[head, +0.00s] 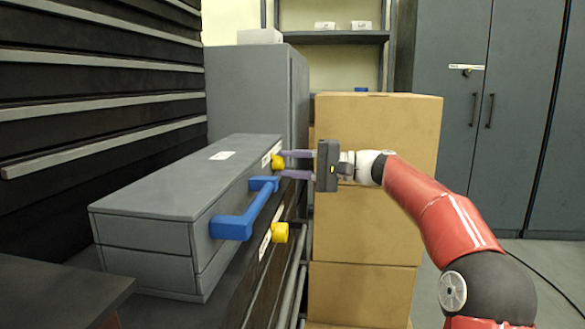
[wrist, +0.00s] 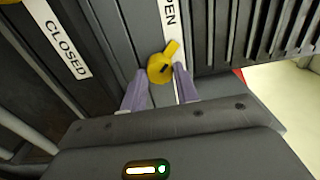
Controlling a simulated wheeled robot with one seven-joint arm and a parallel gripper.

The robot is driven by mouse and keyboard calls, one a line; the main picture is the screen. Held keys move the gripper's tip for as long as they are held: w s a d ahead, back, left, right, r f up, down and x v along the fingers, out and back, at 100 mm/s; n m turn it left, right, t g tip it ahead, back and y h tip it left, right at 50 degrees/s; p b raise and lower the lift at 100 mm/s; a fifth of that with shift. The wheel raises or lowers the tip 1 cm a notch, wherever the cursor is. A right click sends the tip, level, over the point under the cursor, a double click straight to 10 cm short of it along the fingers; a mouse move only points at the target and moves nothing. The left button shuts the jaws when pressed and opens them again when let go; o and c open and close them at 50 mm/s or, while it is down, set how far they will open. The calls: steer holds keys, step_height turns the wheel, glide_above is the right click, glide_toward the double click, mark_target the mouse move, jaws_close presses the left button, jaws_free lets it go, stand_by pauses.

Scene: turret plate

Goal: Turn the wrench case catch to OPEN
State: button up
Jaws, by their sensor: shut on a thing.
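A long grey case (head: 160,183) with a blue handle (head: 245,212) lies on a dark surface. A yellow catch (head: 277,162) sits at the far end of its front, beside a white label. My gripper (head: 285,163) is shut on this catch, with one purple finger above it and one below. In the wrist view the catch (wrist: 160,68) shows between the fingertips (wrist: 160,75), its tab pointing up and right, beside the label reading OPEN (wrist: 169,14). A label reading CLOSED (wrist: 62,42) is further left.
A second yellow knob (head: 280,233) with a white label is lower and nearer. Stacked cardboard boxes (head: 375,225) stand just behind my gripper. Dark drawers (head: 95,85) rise at left, a grey cabinet (head: 255,90) behind the case. Tall grey lockers (head: 490,120) stand at right.

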steer(key=shift+f, duration=0.1)
stand_by(0.3)
steer(key=o, duration=1)
steer(key=shift+d, duration=0.1)
steer(key=d, duration=0.2)
steer(key=s+d, duration=0.1)
steer(key=d, duration=0.4)
steer(key=shift+s+d, duration=0.25)
